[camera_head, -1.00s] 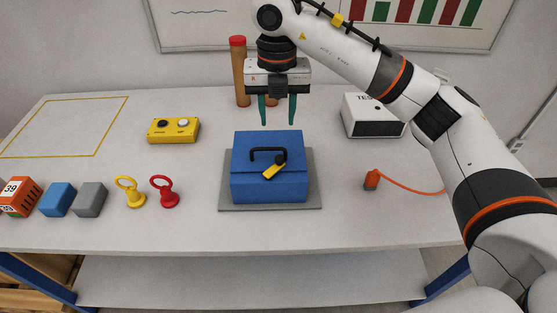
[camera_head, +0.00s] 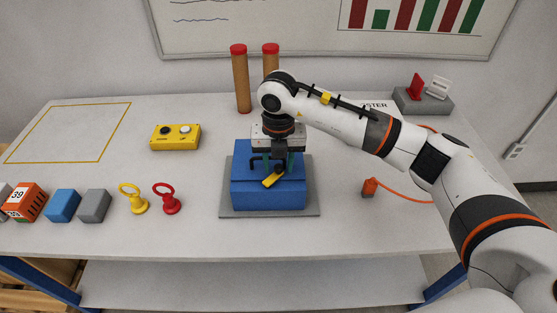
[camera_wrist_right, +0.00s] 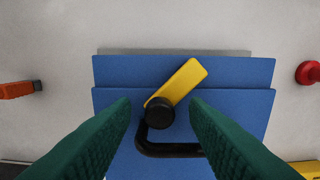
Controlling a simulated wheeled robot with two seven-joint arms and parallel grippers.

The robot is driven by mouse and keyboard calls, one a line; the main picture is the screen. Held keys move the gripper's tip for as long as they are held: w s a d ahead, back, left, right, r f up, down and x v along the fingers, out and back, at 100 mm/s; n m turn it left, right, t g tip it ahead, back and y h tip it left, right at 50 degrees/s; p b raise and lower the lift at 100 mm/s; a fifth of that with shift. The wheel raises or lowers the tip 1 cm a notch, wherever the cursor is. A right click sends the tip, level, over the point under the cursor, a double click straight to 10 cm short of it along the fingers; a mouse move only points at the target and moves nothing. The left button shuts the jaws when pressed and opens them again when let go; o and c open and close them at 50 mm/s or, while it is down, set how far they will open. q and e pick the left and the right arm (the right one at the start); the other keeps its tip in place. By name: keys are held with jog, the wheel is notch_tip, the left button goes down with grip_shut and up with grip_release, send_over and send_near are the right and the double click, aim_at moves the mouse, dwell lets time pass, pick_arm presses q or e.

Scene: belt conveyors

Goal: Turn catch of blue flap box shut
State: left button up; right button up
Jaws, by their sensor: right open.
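The blue flap box (camera_head: 268,195) stands on a grey plate (camera_head: 225,212) near the middle of the table, with its lid down. Its yellow catch (camera_head: 273,180) lies slanted across the lid's front part. In the right wrist view the catch (camera_wrist_right: 183,80) turns on a black round knob (camera_wrist_right: 160,112), and a black handle (camera_wrist_right: 170,151) lies beside it. My right gripper (camera_head: 275,168) points down over the box. Its green fingers (camera_wrist_right: 160,115) are open on either side of the knob, apart from it in the picture. The left gripper is not in view.
A yellow button box (camera_head: 175,137), yellow ring (camera_head: 133,198), red ring (camera_head: 166,198) and several blocks stand to the left. Two red-capped tubes (camera_head: 240,80) stand behind. An orange-cabled plug (camera_head: 369,187) lies to the right. The table front is clear.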

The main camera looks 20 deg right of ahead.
aim_at(277, 165)
grip_shut()
jog(key=shift+w+f+n+b, duration=0.15)
jog(key=shift+n+b, duration=0.25)
jog(key=shift+b, duration=0.15)
jog(key=shift+w+a+n+b, duration=0.1)
jog(key=shift+n+b, duration=0.2)
jog(key=shift+n, duration=0.1)
jog(key=shift+r, duration=0.2)
grip_release()
notch_tip(277, 165, up, 12)
jog(key=b, duration=0.1)
jog(key=shift+b, duration=0.3)
